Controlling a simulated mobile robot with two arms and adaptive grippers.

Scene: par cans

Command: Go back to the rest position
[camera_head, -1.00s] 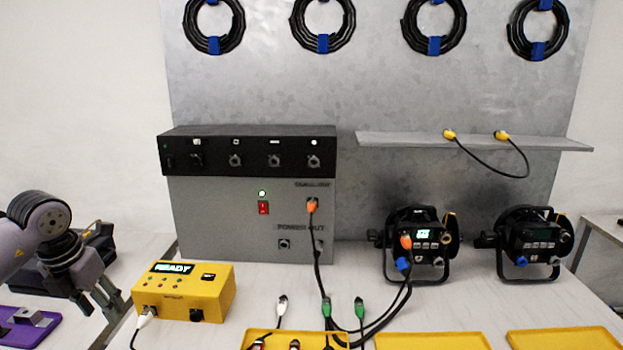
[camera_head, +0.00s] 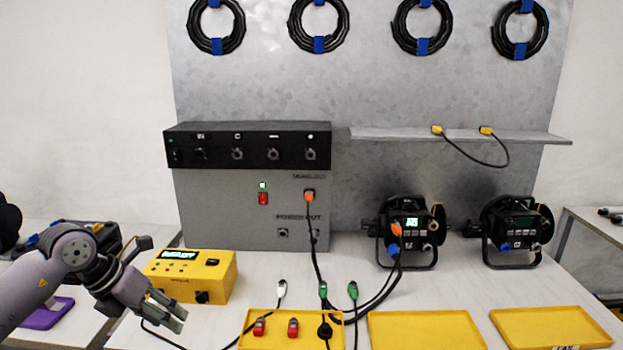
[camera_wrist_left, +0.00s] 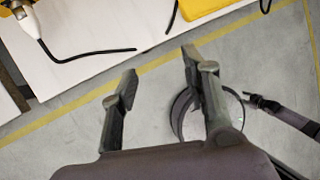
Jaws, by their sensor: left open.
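My left gripper (camera_head: 172,312) is open and empty in the head view, in front of the yellow tester box at the left of the table. In the left wrist view its two fingers (camera_wrist_left: 158,92) are spread apart, with grey floor and the white table's edge beyond them. No object is between the fingers. My right gripper is not in the head view.
The yellow tester box (camera_head: 190,273) stands close behind my left gripper. Yellow trays (camera_head: 425,330) line the table front. Two par cans (camera_head: 408,232) stand at the right, and cables run from the grey power box (camera_head: 230,215). A purple mat (camera_head: 48,314) lies at the far left.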

